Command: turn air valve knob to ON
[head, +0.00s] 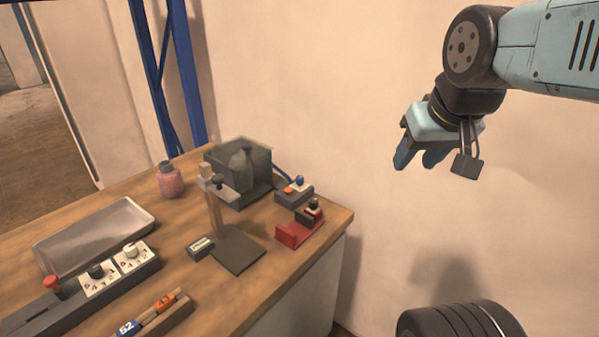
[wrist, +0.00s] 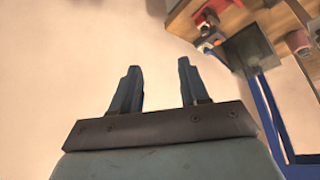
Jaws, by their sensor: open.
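On the wooden table in the head view, a dark strip at the front left carries a black knob (head: 96,270) and a white knob (head: 130,250), each on a white marked plate, and a red knob (head: 52,283). A red block with a black top part (head: 311,207) stands near the table's right end. I cannot tell which is the air valve knob, and no ON marking is legible. My gripper (head: 418,163) is open and empty, raised in front of the wall, right of the table and apart from everything. Its two fingers also show in the wrist view (wrist: 160,75).
A dark clear-sided chamber (head: 262,190) holds a bottle at the back. Nearby are a pink jar (head: 170,181), a stand (head: 238,252), a small box with orange and blue buttons (head: 293,192) and a grey tray (head: 95,240). A blue post (head: 184,80) rises behind.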

